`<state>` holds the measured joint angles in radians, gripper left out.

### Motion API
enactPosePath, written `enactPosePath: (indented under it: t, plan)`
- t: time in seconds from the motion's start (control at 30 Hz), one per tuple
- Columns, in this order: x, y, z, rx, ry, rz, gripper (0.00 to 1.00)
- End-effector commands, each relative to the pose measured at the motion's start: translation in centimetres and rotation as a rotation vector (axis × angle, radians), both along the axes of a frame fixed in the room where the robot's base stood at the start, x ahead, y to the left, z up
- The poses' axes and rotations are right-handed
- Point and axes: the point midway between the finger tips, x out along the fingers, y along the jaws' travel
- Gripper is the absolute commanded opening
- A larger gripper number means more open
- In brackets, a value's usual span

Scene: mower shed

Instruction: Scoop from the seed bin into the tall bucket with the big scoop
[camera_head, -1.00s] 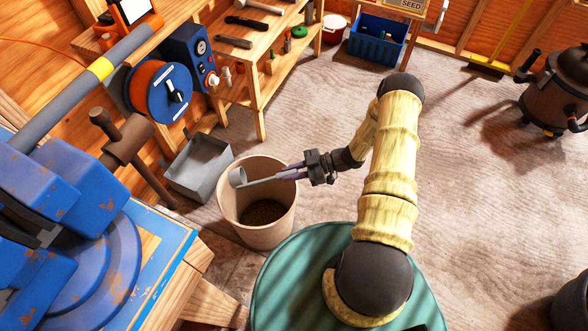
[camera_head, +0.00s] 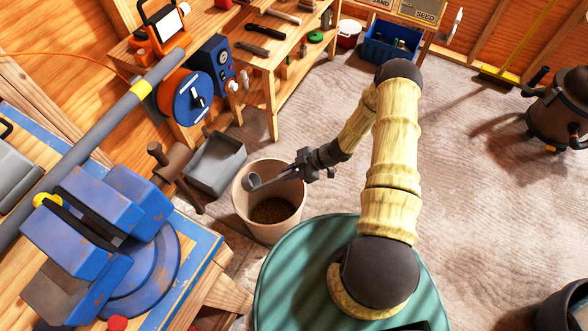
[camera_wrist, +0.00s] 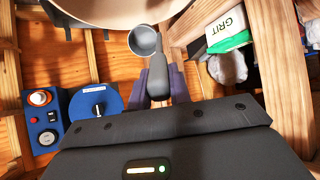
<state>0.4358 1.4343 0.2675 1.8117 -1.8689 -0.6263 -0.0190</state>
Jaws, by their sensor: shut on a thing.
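A tall beige bucket (camera_head: 277,231) stands on the floor left of the teal round surface, with brown grainy matter low inside. Its pale rim also shows at the top of the wrist view (camera_wrist: 118,14). My gripper (camera_head: 301,171) is just above the bucket's right rim, shut on the handle of a grey scoop (camera_head: 252,182). The scoop's round cup is over the bucket's left part, above the brown matter. In the wrist view the cup (camera_wrist: 143,40) looks empty. A label reading SEED (camera_head: 425,15) is at the top edge; I cannot tell what bin it belongs to.
A grey open box (camera_head: 215,165) stands behind the bucket at left. The blue machine (camera_head: 110,225) on its bench fills the lower left. A wooden workbench (camera_head: 270,60), blue crate (camera_head: 375,52) and brown canister (camera_head: 550,110) stand farther off.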

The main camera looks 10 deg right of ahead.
Motion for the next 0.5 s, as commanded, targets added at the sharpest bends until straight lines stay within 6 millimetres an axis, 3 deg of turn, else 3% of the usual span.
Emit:
enactPosePath:
  t: [0.03, 0.5]
  plan:
    - [0.0, 0.5, 0.9, -0.020, 0.003, 0.003, 0.00]
    - [0.3, 3.7, 2.2, -0.253, 0.017, 0.001, 0.00]
